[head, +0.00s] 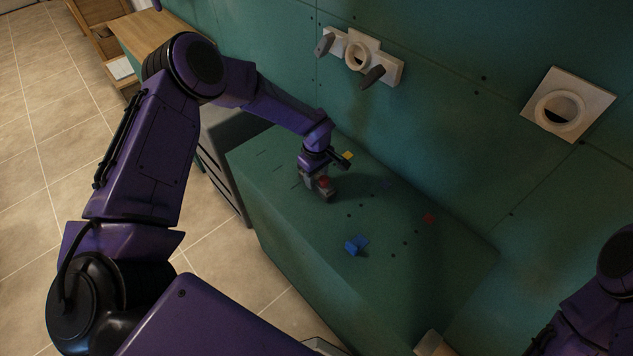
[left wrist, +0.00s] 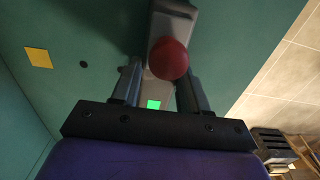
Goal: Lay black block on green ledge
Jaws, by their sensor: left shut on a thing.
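My left gripper (head: 320,172) is low over the green ledge (head: 420,275), near its back left part. It is shut on a grey piece with a round red knob (head: 324,182). In the left wrist view, the red knob (left wrist: 169,59) shows in front of the grey piece (left wrist: 173,20), between my left gripper's two fingers (left wrist: 158,90). I cannot make out a separate black block; the held piece looks dark grey in the dim light. I cannot tell whether it touches the ledge. My right gripper is out of view.
A blue block (head: 352,246), a small red piece (head: 429,218) and a yellow piece (head: 347,155) show on the ledge, with several dark dots. The green wall behind bears a white fixture (head: 391,65) and a square plate with a ring (head: 590,97). The ledge's front right is clear.

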